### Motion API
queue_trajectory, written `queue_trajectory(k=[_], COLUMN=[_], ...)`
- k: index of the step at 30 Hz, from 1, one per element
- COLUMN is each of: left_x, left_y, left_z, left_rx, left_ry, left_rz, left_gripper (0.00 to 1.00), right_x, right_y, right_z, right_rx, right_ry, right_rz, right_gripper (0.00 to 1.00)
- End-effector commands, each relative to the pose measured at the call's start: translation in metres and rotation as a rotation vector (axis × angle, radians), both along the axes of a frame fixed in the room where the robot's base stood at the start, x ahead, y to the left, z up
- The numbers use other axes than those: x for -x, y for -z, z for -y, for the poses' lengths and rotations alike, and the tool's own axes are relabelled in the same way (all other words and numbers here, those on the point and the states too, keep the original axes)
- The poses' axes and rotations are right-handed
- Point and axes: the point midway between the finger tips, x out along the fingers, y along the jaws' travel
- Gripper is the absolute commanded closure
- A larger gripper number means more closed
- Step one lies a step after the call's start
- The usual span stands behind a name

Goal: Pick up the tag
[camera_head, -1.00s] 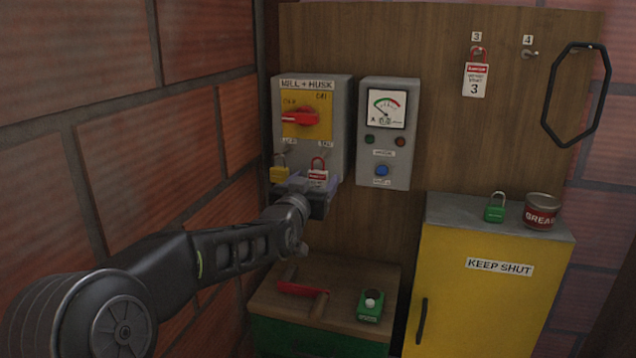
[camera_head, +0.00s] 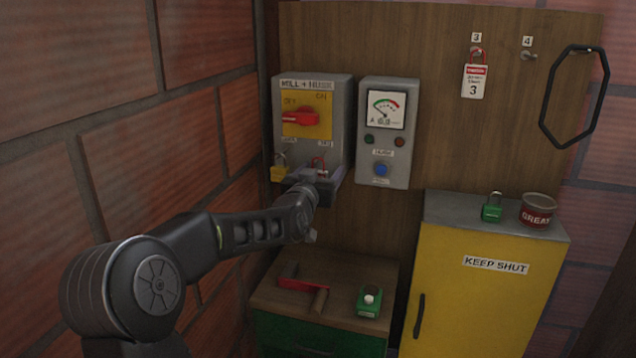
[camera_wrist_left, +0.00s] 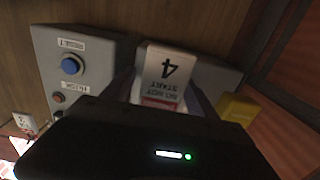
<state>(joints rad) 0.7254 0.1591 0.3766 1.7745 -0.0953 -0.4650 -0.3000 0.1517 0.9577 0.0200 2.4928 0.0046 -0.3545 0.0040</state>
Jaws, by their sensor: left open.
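A white tag with a 4 and "DO NOT START" (camera_wrist_left: 165,68) shows in the left wrist view, upside down there, with a red band at its lower part. My left gripper (camera_head: 316,180) is open at the box's lower edge. In the left wrist view its fingers (camera_wrist_left: 163,95) stand on either side of the tag. Whether they touch it I cannot tell. My right gripper is not in view.
A yellow padlock (camera_head: 279,173) hangs left of my gripper. A grey meter box (camera_head: 402,165) is close on the right. Another tag, numbered 3 (camera_head: 474,82), hangs on the board; hook 4 (camera_head: 528,56) is empty. A yellow cabinet (camera_head: 450,300) stands lower right.

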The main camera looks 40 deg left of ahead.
Motion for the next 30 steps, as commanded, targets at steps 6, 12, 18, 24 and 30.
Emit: queue_trajectory(k=[6, 12, 18, 24, 30], left_x=[0.0002, 0.0002, 0.0002, 0.0002, 0.0002], left_y=[-0.0001, -0.0001, -0.0001, -0.0002, -0.0002], left_z=[0.0001, 0.0001, 0.0001, 0.0001, 0.0001], left_rx=[0.0, 0.0, 0.0, 0.0, 0.0], left_ry=[0.0, 0.0, 0.0, 0.0, 0.0], left_rz=[0.0, 0.0, 0.0, 0.0, 0.0], left_gripper=[0.33, 0.45, 0.61, 0.78, 0.94], right_x=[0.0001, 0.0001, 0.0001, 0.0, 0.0], right_y=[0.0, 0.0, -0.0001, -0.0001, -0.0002], right_z=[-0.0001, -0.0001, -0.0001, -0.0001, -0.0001], right_rx=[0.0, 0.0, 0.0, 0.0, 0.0], right_ry=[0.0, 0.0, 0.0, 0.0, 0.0], right_rz=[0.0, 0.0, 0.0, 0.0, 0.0], right_gripper=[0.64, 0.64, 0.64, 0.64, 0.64])
